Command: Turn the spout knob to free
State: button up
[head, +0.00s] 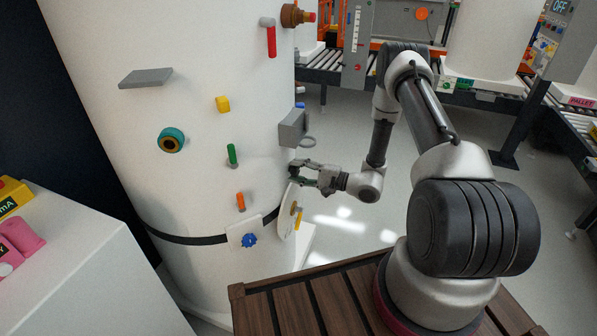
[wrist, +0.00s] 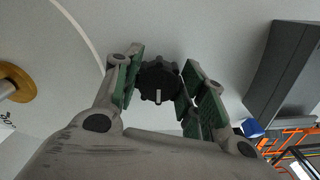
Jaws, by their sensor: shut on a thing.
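The spout knob (wrist: 158,82) is a black, lobed knob with a pale pointer line, on the white tank wall. In the wrist view it sits between the green pads of my gripper (wrist: 160,88), and the pointer runs roughly up and down in the picture. My gripper is shut on it. In the head view my gripper (head: 297,173) reaches the right side of the white tank (head: 200,90), just below a grey box-like spout (head: 293,127). The knob is hard to make out there behind the fingers. No readable free mark shows beside it.
Just below my gripper is a round white dial plate (head: 286,212) with a brass knob (wrist: 15,82).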

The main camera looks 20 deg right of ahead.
jog(key=n, duration=0.6)
jog(key=shift+f+n, duration=0.15)
jog(key=shift+n, duration=0.15)
jog(key=n, duration=0.6)
jog(key=shift+f+n, duration=0.15)
jog(key=shift+n, duration=0.15)
jog(key=o, duration=1)
jog(key=shift+o, duration=0.2)
jog(key=shift+d, duration=0.15)
jog(key=v, duration=1.2)
